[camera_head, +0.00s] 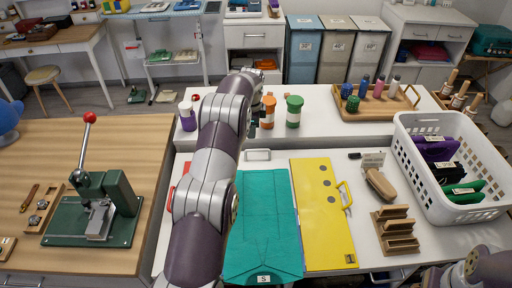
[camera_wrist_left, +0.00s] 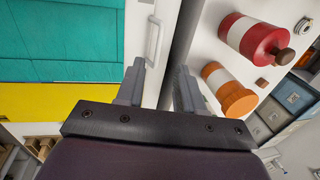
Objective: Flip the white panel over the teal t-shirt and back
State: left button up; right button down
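The teal t-shirt (camera_head: 262,225) lies flat on the folding board, beside a yellow panel (camera_head: 325,215). The white panel's surface cannot be made out; a white handle (camera_head: 257,155) stands at the shirt's far edge. The handle also shows in the left wrist view (camera_wrist_left: 153,40), just beyond the fingertips. My left gripper (camera_head: 253,128) is above the board's far edge near the handle, partly hidden by my arm. In the left wrist view its fingers (camera_wrist_left: 160,68) are apart with nothing between them. My right arm shows at the lower right, its gripper out of frame.
An orange bottle (camera_head: 268,112) and a green-banded bottle (camera_head: 293,112) stand on the raised back ledge close to my left gripper. A white basket (camera_head: 450,195) stands at right. A green press (camera_head: 110,200) is on the wooden table at left.

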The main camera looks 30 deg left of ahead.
pick_arm(q)
jog(key=b, duration=0.2)
send_over(250, 150)
jog(key=s+d, duration=0.1)
notch_tip(250, 150, down, 6)
jog(key=r, duration=0.1)
jog(key=f, duration=0.6)
jog(key=shift+w+a+p, duration=0.3)
jog(key=shift+w+p, duration=0.1)
jog(key=shift+f, duration=0.15)
jog(key=shift+a, duration=0.1)
grip_shut()
